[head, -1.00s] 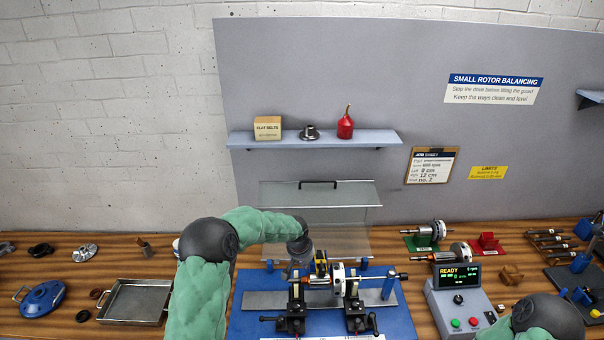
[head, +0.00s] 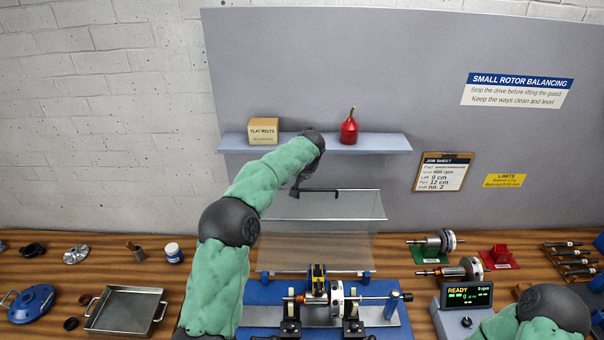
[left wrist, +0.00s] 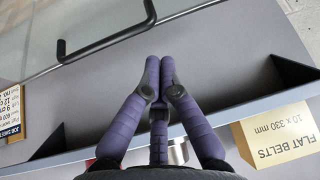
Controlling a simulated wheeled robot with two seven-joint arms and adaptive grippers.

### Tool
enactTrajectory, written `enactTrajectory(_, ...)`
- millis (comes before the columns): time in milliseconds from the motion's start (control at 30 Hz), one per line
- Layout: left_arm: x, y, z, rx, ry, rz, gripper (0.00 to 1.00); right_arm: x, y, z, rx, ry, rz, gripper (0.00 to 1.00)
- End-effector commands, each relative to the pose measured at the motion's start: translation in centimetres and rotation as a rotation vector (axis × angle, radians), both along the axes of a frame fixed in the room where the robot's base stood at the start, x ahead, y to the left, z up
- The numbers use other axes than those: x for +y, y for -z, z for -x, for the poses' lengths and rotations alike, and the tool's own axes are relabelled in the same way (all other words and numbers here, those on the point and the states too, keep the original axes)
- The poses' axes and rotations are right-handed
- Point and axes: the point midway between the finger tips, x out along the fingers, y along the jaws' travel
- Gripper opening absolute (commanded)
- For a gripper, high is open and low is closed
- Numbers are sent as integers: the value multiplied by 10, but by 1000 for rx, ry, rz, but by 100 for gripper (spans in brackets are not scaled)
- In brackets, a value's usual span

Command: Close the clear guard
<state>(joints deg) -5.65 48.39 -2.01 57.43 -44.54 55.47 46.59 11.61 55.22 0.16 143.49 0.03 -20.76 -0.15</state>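The clear guard (head: 318,245) stands raised behind the balancing machine (head: 325,300), with its black handle (head: 318,191) along the top edge. In the left wrist view the handle (left wrist: 105,42) is a black bar beside my fingers, apart from them. My left gripper (head: 297,190) is at the left end of the handle. In the left wrist view its purple fingers (left wrist: 165,66) are together with nothing between them. My right gripper is out of view; only part of my right arm shows at lower right.
A shelf (head: 385,143) with a flat belts box (head: 264,131) and a red oil can (head: 349,127) is close to my left wrist. A control box (head: 466,300) showing READY stands right of the machine. A metal tray (head: 125,310) sits at left.

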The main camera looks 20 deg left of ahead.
Motion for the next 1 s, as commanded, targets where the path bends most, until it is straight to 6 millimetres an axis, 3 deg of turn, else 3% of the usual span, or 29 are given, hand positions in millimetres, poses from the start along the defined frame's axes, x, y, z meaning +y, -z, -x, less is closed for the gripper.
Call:
enactTrajectory(200,10,33,-17,5,0,0,0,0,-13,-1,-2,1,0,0)
enactTrajectory(400,15,50,-27,3,1,1,0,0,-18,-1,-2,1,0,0)
enactTrajectory(1000,17,56,-30,-1,1,0,0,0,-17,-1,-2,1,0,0)
